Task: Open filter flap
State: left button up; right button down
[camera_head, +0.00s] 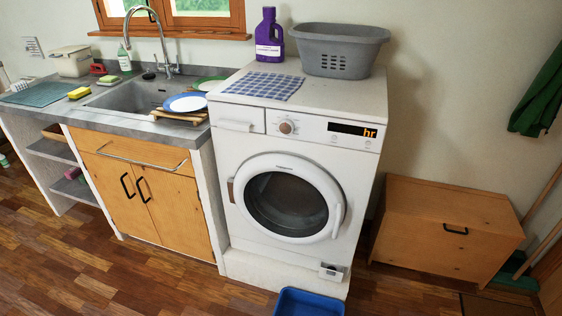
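A white washing machine (235,165) stands at the right end of the counter with its round door (287,197) shut. A small white filter flap (331,272) shows low at the machine's front right corner, with a dark patch along its upper part. It is too small to tell whether the flap is open or shut. Neither of my grippers is in view.
A blue tub (308,303) is on the floor just in front of the machine, below the flap, cut off by the picture's lower edge. A wooden chest (445,228) stands to the right. The wooden floor (150,275) at front left is clear.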

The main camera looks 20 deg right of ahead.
aim_at(324, 273)
jog(key=z, duration=1)
